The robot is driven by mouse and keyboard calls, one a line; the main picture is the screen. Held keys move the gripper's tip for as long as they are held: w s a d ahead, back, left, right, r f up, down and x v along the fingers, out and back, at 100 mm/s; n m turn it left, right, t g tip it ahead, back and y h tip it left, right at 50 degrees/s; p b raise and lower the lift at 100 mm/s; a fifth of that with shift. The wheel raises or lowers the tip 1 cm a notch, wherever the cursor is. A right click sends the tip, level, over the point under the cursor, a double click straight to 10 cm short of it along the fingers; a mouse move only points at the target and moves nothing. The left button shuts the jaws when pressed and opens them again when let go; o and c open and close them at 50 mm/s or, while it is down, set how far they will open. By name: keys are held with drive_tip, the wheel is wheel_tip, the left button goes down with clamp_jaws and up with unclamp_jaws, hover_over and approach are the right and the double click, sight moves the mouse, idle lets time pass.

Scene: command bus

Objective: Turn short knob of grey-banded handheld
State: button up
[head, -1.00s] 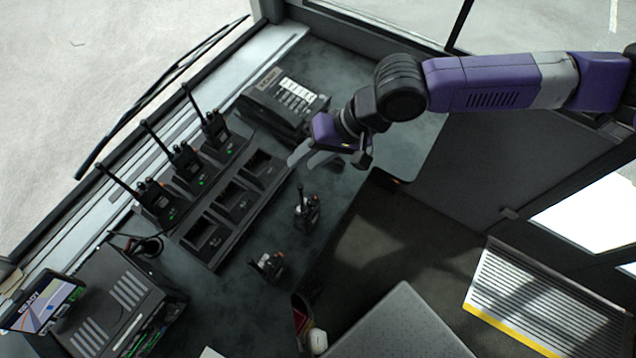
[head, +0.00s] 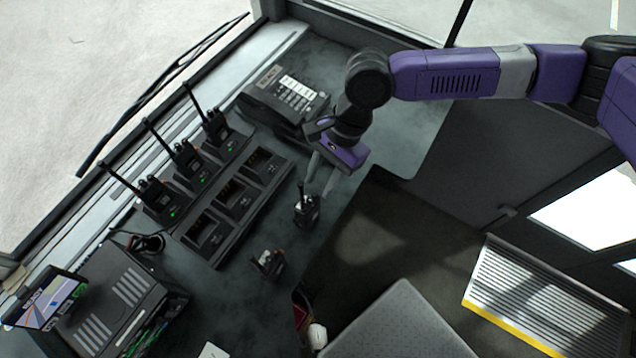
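One black handheld (head: 307,212) stands on the dark desk with a short antenna and knobs on top. A second handheld (head: 268,263) is nearer the front edge, lower in the view. Three more handhelds (head: 216,128), (head: 188,165), (head: 158,200) stand in the charger's back row with green lights and long antennas. A grey band is too small to tell on any of them. My gripper (head: 321,178) points down just above the upper desk handheld, its pale fingers apart with nothing between them. I cannot tell whether a fingertip touches the handheld.
The charger (head: 218,262) has empty front slots left of the desk handhelds. A desk phone (head: 284,98) is behind my gripper. A black box with a screen (head: 45,300) is at lower left. A grey seat (head: 400,325) is beyond the desk edge.

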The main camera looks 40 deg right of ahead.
sight(315, 195)
drive_tip(key=shift+x, duration=1.25)
clamp_jaws()
drive_tip(key=shift+w+n+g, duration=0.1)
drive_tip(key=shift+n+g, duration=0.4)
drive_tip(key=shift+n, duration=0.8)
unclamp_jaws()
